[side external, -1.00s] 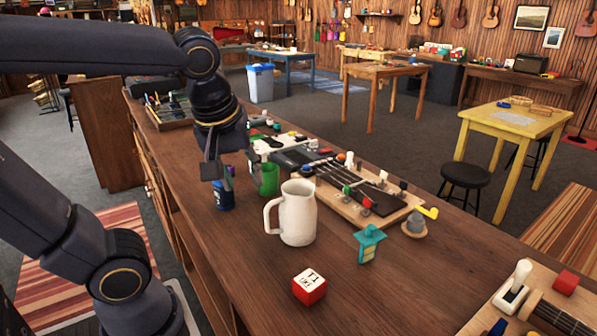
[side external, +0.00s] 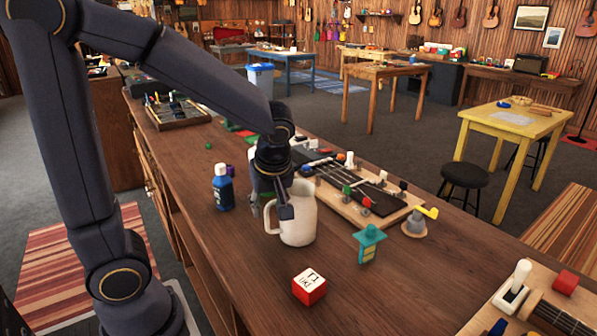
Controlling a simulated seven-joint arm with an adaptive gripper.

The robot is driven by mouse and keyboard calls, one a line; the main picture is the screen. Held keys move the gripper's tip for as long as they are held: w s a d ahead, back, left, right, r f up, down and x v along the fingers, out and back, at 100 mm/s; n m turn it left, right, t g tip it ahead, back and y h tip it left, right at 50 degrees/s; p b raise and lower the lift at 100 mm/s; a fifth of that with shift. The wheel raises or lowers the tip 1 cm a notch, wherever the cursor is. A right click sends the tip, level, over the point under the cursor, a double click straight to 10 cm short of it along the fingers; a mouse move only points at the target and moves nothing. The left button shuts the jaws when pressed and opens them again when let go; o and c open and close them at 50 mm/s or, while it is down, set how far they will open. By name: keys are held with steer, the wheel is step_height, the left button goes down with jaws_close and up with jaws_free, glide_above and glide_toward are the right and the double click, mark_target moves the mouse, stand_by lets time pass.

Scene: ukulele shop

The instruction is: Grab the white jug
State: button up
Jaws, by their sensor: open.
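The white jug (side external: 301,222) stands upright on the wooden workbench, with its handle (side external: 270,218) toward the left. My gripper (side external: 286,212) points down at the jug's left side, in front of its upper body and near the handle. The gripper is open, and it covers part of the jug's rim and left wall. I cannot tell whether the fingers touch the jug or straddle its wall.
A blue bottle (side external: 223,188) stands left of the jug. A red and white block (side external: 309,287) lies in front, and a teal lantern-like piece (side external: 369,244) stands to the right. A guitar-neck board (side external: 365,196) lies behind. A green cup is mostly hidden behind my gripper.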

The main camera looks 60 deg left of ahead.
mark_target(268, 217)
steer(key=x, duration=0.5)
steer(key=shift+a+f, duration=0.1)
steer(key=shift+f, duration=0.3)
steer(key=shift+c, duration=0.4)
steer(key=shift+w, duration=0.1)
jaws_close()
steer(key=shift+r, duration=0.1)
